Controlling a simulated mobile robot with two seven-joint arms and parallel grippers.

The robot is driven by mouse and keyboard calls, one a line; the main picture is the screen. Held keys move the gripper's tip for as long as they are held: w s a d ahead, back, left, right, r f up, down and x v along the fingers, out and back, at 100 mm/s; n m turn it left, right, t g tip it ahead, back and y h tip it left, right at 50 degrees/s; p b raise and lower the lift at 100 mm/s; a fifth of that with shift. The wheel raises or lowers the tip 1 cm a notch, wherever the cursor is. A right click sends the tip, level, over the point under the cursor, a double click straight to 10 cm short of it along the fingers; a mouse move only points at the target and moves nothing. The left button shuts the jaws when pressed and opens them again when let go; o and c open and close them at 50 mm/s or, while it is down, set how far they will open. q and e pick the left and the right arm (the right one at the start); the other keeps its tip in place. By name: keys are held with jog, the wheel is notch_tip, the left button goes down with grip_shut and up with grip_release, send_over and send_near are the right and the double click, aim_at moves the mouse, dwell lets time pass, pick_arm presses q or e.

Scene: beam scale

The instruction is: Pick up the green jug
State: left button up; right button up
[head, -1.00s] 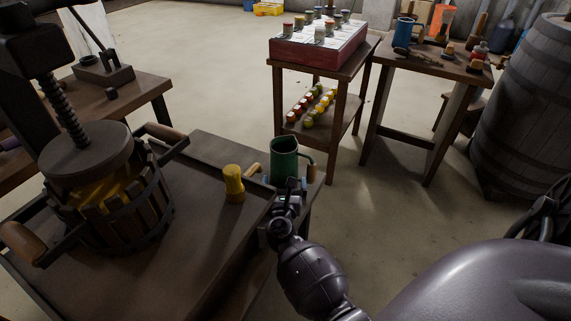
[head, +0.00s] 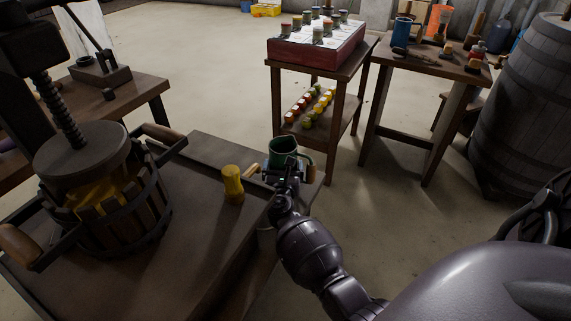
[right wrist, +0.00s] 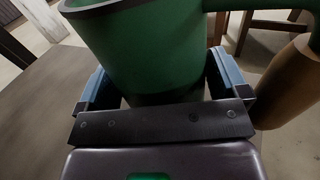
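The green jug (head: 283,146) stands upright at the far right corner of the dark wooden press table, its handle to the right. My right gripper (head: 287,178) is at the near side of the jug and hides its lower part in the head view. In the right wrist view the green jug (right wrist: 150,45) fills the space between the two blue-padded fingers of my right gripper (right wrist: 158,78). The fingers are open, one on each side of the jug. I cannot tell whether either touches it. My left gripper is not in view.
A yellow-brown turned piece (head: 233,184) stands left of the jug on the press table (head: 190,240). The wooden press (head: 110,200) takes up the table's left. A stand with a red box (head: 318,52) is behind; a barrel (head: 525,110) is right.

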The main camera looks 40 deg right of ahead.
jog(key=c, duration=0.7)
jog(key=shift+r, duration=0.15)
